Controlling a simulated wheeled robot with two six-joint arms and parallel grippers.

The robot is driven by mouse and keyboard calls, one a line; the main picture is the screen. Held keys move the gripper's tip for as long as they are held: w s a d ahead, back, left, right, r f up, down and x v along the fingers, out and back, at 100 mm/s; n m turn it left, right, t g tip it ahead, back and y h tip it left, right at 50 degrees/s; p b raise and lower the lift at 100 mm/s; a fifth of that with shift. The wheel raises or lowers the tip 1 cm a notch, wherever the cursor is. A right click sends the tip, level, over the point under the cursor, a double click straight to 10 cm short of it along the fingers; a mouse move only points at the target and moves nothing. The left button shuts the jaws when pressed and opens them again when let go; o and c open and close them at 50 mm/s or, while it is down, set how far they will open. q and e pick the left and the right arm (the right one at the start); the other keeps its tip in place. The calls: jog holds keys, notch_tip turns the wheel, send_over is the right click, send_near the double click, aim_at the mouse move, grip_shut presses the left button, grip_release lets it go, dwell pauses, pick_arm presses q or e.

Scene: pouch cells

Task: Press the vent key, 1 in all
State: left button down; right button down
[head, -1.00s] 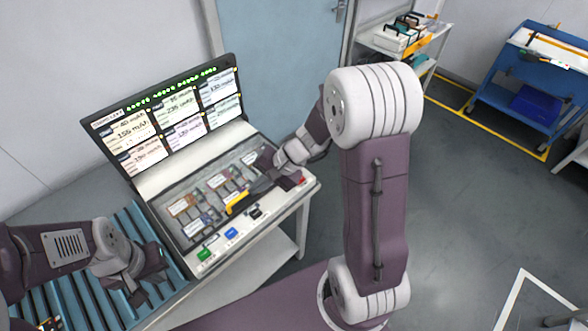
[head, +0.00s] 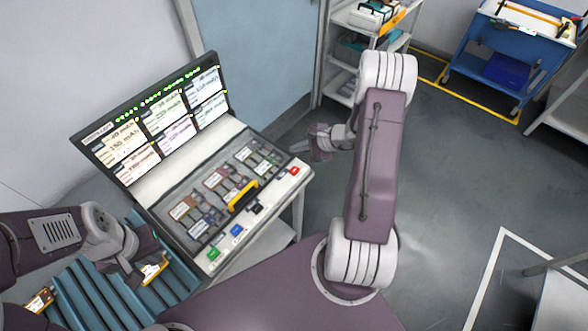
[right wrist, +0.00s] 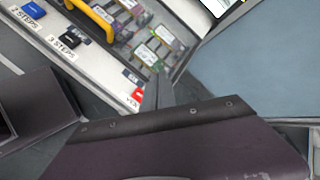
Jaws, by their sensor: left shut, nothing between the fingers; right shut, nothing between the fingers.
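The vent key is the red key (head: 294,170) at the right end of the tester's front strip. It also shows as a red key (right wrist: 138,94) with a partly hidden "VEN" label in the right wrist view. My right gripper (head: 314,150) is shut and empty, just right of the tester's right edge in the head view. In the right wrist view its dark finger part (right wrist: 158,92) shows close beside the red key; I cannot tell whether they touch. My left gripper (head: 130,262) is shut and empty above the blue ribbed conveyor (head: 90,293), far from the key.
The tester (head: 163,197) has a lit screen (head: 160,118), a clear-topped bay with several cells, and a yellow handle (head: 243,195). Green (head: 213,254), blue (head: 236,230) and black (head: 257,208) keys share the strip. A pouch cell (head: 153,268) lies near my left gripper.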

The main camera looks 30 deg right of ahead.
aim_at(297, 171)
notch_tip(297, 171, down, 8)
jog(key=b, duration=0.5)
jog(key=shift+f+b, duration=0.2)
jog(key=shift+b, duration=0.2)
jog(key=shift+f+b, duration=0.25)
jog(key=shift+b, duration=0.05)
dwell(1.3)
jog(key=shift+f+b, duration=0.35)
jog(key=shift+b, duration=0.3)
jog(key=shift+f+b, duration=0.45)
jog(key=shift+b, duration=0.15)
dwell(0.5)
jog(key=shift+r, duration=0.1)
jog(key=shift+r+p, duration=0.45)
jog(key=shift+r, duration=0.3)
